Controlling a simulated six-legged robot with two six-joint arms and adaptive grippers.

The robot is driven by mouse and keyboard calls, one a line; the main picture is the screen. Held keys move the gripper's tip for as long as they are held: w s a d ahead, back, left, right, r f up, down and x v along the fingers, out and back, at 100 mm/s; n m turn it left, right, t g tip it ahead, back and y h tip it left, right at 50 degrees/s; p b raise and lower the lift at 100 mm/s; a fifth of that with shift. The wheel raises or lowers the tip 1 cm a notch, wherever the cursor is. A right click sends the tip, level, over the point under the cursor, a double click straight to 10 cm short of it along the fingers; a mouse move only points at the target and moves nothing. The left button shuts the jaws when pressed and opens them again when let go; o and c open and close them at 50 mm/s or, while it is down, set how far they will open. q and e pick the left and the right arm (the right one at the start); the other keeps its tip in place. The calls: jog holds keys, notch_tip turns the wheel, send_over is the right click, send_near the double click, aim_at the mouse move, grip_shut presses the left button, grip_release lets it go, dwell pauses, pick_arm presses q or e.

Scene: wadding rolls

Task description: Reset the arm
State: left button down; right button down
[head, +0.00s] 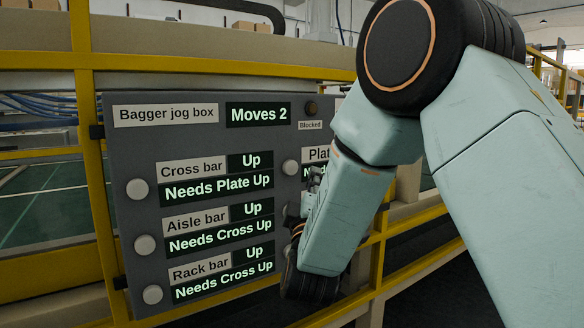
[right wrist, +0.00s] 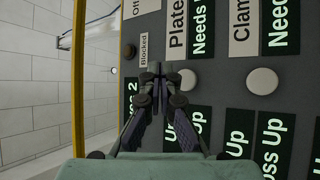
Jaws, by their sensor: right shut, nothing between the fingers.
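My right arm reaches in from the right in the head view, in front of a grey panel labelled "Bagger jog box" (head: 260,139). My right gripper (head: 316,180) is shut and empty near the panel's middle. In the right wrist view its closed fingertips (right wrist: 160,72) are close to a round white button (right wrist: 188,79) in the Plate row, which also shows in the head view (head: 291,167). I cannot tell whether they touch. Another white button (right wrist: 262,81) sits in the row labelled "Clam". My arm hides the panel's right part. My left gripper is not in view.
The display (head: 258,115) reads "Moves 2". Cross, aisle and rack bar rows read "Up", with white buttons at left (head: 138,189), (head: 145,244), (head: 152,294). A dark round lamp (head: 311,107) is above "Blocked". Yellow rails (head: 83,120) frame the panel.

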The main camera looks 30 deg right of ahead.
jog(key=shift+s, duration=0.1)
dwell(0.7)
jog(key=s+a+f+m+g+y, duration=0.2)
jog(key=a+f+g+y, duration=0.15)
jog(key=f, duration=0.65)
jog(key=s+a+f+m+g+y, duration=0.2)
jog(key=f+y, duration=0.2)
jog(key=f, duration=0.6)
jog(key=s+a+f+m+g+y, duration=0.2)
jog(key=a+f+y, duration=0.15)
jog(key=f, duration=0.75)
jog(key=s+a+f+g, duration=0.1)
jog(key=s+f+g, duration=0.2)
jog(key=s+f, duration=0.3)
jog(key=s+a+f+m+g+y, duration=0.1)
jog(key=s+f+g, duration=0.3)
jog(key=s, duration=1.1)
jog(key=s+a+f+g+y, duration=0.1)
jog(key=s+f+g, duration=0.3)
jog(key=s+f, duration=0.6)
jog(key=shift+s+a+f+m, duration=0.15)
jog(key=shift+s+a+m, duration=0.2)
jog(key=shift+s, duration=0.3)
